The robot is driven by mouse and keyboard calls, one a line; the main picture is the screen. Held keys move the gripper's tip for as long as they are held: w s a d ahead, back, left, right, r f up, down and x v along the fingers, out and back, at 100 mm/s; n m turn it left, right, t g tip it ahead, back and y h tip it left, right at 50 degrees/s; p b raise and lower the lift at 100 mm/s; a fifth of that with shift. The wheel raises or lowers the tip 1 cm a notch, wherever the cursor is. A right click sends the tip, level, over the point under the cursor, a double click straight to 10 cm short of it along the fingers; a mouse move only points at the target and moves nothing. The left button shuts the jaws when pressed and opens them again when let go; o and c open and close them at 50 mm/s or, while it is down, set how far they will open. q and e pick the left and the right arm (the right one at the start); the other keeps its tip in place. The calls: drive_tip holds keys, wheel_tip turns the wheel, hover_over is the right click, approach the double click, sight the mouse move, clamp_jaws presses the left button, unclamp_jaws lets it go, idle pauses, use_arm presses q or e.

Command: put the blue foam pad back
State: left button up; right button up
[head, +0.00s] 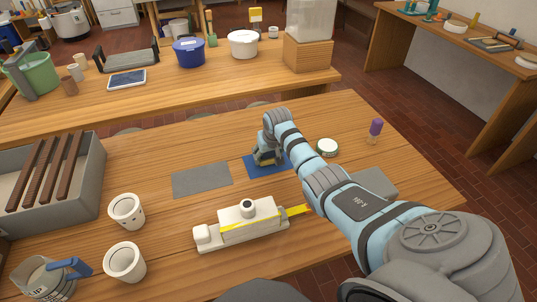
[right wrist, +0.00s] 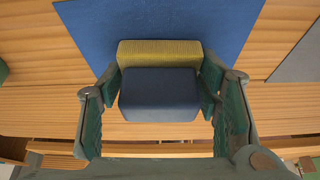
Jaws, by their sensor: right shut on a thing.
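The blue foam pad (right wrist: 159,92) is a small dark blue block with a yellow ribbed part along its far side. It sits between the fingers of my right gripper (right wrist: 160,88), which are shut on its two sides. A flat blue mat (right wrist: 215,25) lies beneath and behind it. In the head view my right gripper (head: 267,157) points down over the blue mat (head: 285,163), and the pad is mostly hidden by the fingers. I cannot tell whether the pad touches the mat. My left gripper is not in view.
A grey mat (head: 202,180) lies left of the blue mat. A white device (head: 241,225) with a yellow strip and two white cups (head: 126,262) stand nearer. A grey bin (head: 88,183) is at left.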

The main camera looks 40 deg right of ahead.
drive_tip(key=shift+f, duration=0.3)
drive_tip(key=o, duration=1.6)
drive_tip(key=shift+b, duration=0.5)
drive_tip(key=p+v, duration=0.1)
drive_tip(key=v, duration=0.1)
drive_tip(key=p+v, duration=0.2)
drive_tip(key=v, duration=0.1)
drive_tip(key=shift+s+a+r, duration=0.15)
drive_tip(key=shift+a+r, duration=0.15)
drive_tip(key=p+v, duration=0.2)
drive_tip(key=v, duration=0.7)
drive_tip(key=shift+s+a, duration=0.15)
drive_tip(key=shift+s, duration=0.05)
drive_tip(key=shift+f, duration=0.1)
